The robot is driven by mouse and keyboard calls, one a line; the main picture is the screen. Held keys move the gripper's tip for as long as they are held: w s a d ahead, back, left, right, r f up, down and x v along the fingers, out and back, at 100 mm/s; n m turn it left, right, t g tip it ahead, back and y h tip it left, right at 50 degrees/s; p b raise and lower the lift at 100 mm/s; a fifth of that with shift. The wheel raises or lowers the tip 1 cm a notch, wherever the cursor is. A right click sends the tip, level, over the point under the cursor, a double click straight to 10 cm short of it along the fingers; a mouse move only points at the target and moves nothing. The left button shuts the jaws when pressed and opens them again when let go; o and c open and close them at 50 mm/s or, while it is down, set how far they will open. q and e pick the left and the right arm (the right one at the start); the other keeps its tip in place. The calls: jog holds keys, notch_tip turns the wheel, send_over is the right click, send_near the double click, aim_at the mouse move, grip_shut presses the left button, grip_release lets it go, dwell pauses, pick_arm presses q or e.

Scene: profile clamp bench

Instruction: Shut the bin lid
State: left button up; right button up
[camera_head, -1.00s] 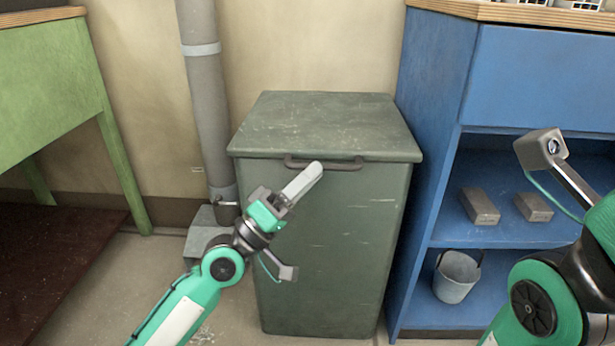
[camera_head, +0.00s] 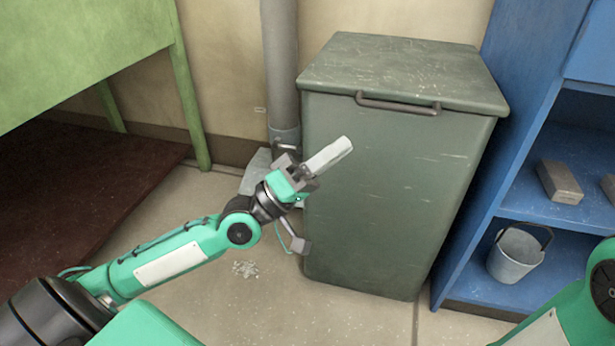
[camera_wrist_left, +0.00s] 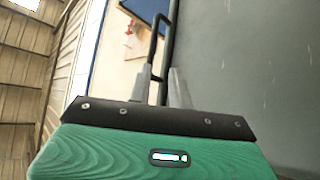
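The bin (camera_head: 385,190) is a dark green box standing on the floor, right of centre in the head view. Its lid (camera_head: 400,70) lies flat and flush on top, with no gap showing. A dark bar handle (camera_head: 397,104) sits at the lid's front edge. My left gripper (camera_head: 340,150) is in front of the bin's upper left part, below and left of the handle, apart from it. In the left wrist view its two fingers (camera_wrist_left: 161,88) stand apart with nothing between them, and a dark bar, likely the handle, shows beyond. My right gripper is out of view.
A grey pipe (camera_head: 281,70) stands behind the bin's left side. A blue shelf unit (camera_head: 520,130) with a bucket (camera_head: 516,254) and grey blocks (camera_head: 560,181) stands close on the right. A green table (camera_head: 80,60) is at left. Floor in front is clear apart from small debris (camera_head: 245,269).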

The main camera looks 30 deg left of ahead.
pick_arm(q)
jog(key=shift+v, duration=2.65)
jog(key=shift+r, duration=0.1)
